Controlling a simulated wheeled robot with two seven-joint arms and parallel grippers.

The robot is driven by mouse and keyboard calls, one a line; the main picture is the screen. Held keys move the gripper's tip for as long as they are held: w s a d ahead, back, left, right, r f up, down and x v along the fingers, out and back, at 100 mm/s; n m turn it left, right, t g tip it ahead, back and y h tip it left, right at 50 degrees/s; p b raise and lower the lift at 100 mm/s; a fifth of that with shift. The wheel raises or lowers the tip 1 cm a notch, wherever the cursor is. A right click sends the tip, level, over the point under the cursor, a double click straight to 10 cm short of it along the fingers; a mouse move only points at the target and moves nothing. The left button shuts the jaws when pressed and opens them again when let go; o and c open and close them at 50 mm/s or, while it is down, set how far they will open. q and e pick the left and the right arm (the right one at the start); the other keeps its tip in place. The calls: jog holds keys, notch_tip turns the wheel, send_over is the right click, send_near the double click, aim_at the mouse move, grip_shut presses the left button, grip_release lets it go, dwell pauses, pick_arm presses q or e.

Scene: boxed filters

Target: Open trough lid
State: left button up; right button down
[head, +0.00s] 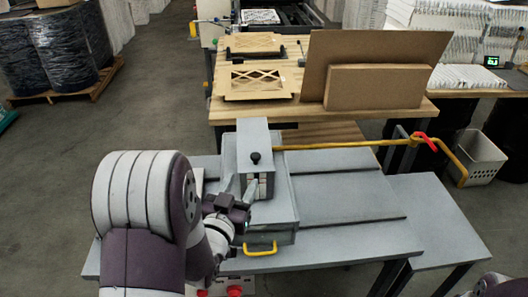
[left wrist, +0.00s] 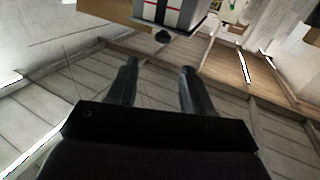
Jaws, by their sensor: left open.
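The trough is a grey metal box (head: 284,190) on the grey bench, with a narrower raised part (head: 253,134) on top. A black knob (head: 255,158) sits on the front of that raised part, which I take to be the lid; I cannot tell how far it is shut. Pale striped contents show below the knob. My left gripper (head: 239,187) is open and empty, just in front of and below the knob. In the left wrist view, its fingers (left wrist: 158,82) are apart, and a dark knob (left wrist: 163,37) lies beyond them, not touched. My right gripper is out of view.
A yellow handle (head: 260,249) is on the trough's front. A yellow bar with a red grip (head: 426,141) reaches right. Behind stands a wooden table (head: 225,112) with cardboard sheets (head: 375,88). The grey bench (head: 345,220) is clear on the right.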

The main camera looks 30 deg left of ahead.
aim_at(254, 158)
pick_arm(q)
jog(key=w, duration=0.3)
jog(key=w+a+p, duration=0.1)
jog(key=w, duration=0.2)
jog(key=w+a, duration=0.1)
jog(key=w, duration=0.3)
jog(key=shift+f, duration=0.2)
jog(key=shift+w+r+p, duration=0.1)
jog(key=shift+w+p, duration=0.25)
jog(key=shift+w, duration=0.2)
jog(key=shift+w+a, duration=0.1)
jog(key=shift+w, duration=0.3)
jog(key=shift+s, duration=0.1)
grip_shut()
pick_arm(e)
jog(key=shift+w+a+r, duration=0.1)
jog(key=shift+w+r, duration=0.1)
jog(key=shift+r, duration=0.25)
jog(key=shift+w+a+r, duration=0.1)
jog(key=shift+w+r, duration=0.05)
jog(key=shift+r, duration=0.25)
